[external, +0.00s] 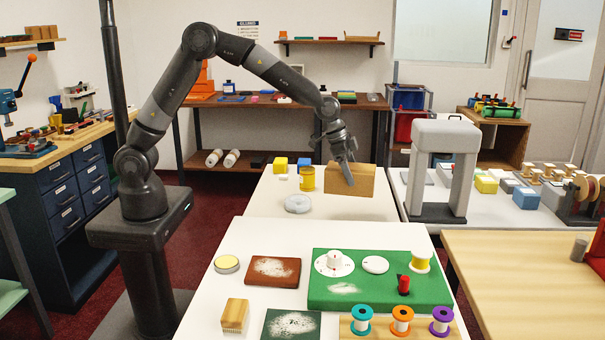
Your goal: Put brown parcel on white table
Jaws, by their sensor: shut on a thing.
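The brown parcel (364,183) is a tan box standing over the back right part of a white table (262,203), in the middle of the external view. My gripper (347,174) reaches down from above with its fingers at the parcel, shut on it. One finger shows in front of the parcel's near face; the other is hidden. I cannot tell whether the parcel's underside touches the tabletop or is slightly above it.
A nearer white surface (222,292) holds a green board (380,293) and spools.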

